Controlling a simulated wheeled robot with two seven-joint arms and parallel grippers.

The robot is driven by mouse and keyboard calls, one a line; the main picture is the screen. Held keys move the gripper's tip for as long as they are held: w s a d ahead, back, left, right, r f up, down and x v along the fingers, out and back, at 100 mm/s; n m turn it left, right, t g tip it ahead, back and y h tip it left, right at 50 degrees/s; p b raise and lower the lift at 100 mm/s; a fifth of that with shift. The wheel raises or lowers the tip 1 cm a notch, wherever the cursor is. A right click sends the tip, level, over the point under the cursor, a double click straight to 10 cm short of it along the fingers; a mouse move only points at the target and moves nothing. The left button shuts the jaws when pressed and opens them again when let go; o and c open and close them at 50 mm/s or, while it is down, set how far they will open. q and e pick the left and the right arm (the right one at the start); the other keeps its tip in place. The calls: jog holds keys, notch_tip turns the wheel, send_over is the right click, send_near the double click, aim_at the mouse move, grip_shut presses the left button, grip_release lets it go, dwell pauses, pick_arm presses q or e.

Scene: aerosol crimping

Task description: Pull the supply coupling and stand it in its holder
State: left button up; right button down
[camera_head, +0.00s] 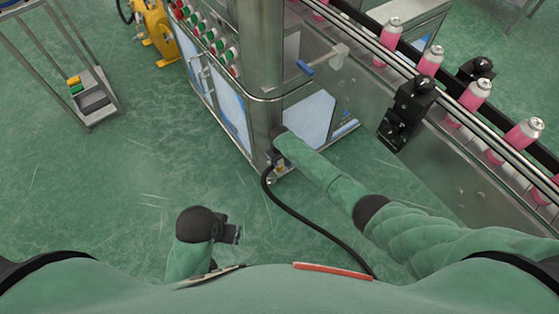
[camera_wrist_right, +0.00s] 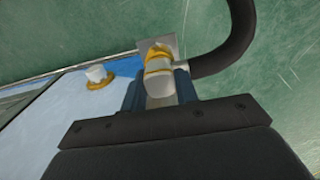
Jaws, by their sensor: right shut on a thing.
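The supply coupling (camera_wrist_right: 158,82), pale with yellow bands, is between the fingers of my right gripper (camera_wrist_right: 159,92), which is shut on it. In the head view my right gripper (camera_head: 275,158) is low by the machine's near corner, with a bit of yellow at the coupling (camera_head: 280,168) below it. A black hose (camera_head: 318,228) runs from there. A grey metal plate (camera_wrist_right: 171,44) shows just beyond the coupling; whether they touch is unclear. A white fitting with a yellow ring (camera_wrist_right: 98,80) sits apart on the blue panel. My left gripper (camera_head: 231,233) hangs over the floor.
The steel machine (camera_head: 265,60) with blue panels stands ahead. A conveyor with pink cans (camera_head: 472,96) runs along the right, with a black bracket (camera_head: 405,112) on its side. A metal rack (camera_head: 95,105) stands at left. The green floor (camera_head: 150,170) between is clear.

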pick_arm(q)
jog(key=shift+r, duration=0.15)
dwell(0.6)
pick_arm(e)
jog(key=c, duration=1)
grip_release()
jog(key=shift+f, duration=0.1)
jog(key=shift+r, duration=0.3)
pick_arm(q)
jog(key=shift+s+a+r, duration=0.3)
jog(key=shift+s+a, duration=0.1)
jog(key=shift+a, duration=0.35)
pick_arm(e)
jog(key=shift+r, duration=3.6)
jog(key=shift+s, duration=0.1)
